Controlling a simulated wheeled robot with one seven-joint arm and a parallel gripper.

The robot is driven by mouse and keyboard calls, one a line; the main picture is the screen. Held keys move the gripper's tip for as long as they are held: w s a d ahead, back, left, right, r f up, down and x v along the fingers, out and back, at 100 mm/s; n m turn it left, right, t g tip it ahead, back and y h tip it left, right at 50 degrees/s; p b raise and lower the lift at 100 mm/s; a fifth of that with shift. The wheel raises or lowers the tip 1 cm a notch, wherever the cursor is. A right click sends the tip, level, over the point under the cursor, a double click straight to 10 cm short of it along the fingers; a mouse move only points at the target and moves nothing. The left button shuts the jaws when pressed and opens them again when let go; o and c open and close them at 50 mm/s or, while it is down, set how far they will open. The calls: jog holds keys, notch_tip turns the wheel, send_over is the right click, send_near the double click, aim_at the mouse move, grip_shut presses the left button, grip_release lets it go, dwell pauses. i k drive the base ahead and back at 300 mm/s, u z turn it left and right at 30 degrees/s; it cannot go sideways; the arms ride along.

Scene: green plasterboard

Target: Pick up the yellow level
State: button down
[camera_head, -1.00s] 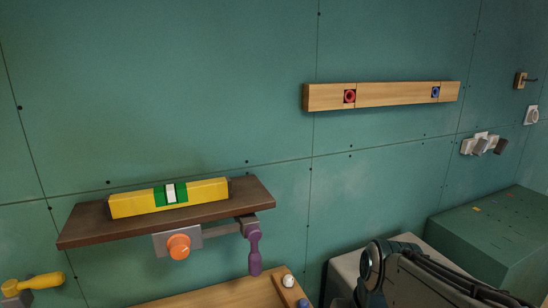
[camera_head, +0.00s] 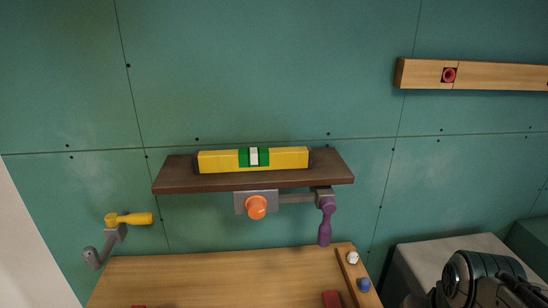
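The yellow level (camera_head: 220,161) lies lengthwise on a dark brown wall shelf (camera_head: 180,181). It has a green middle part with a white vial and dark end caps. My arm shows at the lower right corner, and its fingers cannot be made out there. It is well to the right of the level and lower than the shelf, not touching either.
Below the shelf are a grey bracket with an orange knob (camera_head: 257,207) and a purple handle (camera_head: 326,223). A yellow-handled crank (camera_head: 130,218) is at left. A wooden workbench (camera_head: 210,276) is below. A wooden rail (camera_head: 500,76) is at upper right. Space above the level is clear.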

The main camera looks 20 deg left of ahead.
aim_at(248, 159)
jog(key=u, duration=0.05)
jog(key=k, duration=0.35)
jog(key=u, duration=0.7)
jog(key=i, duration=0.5)
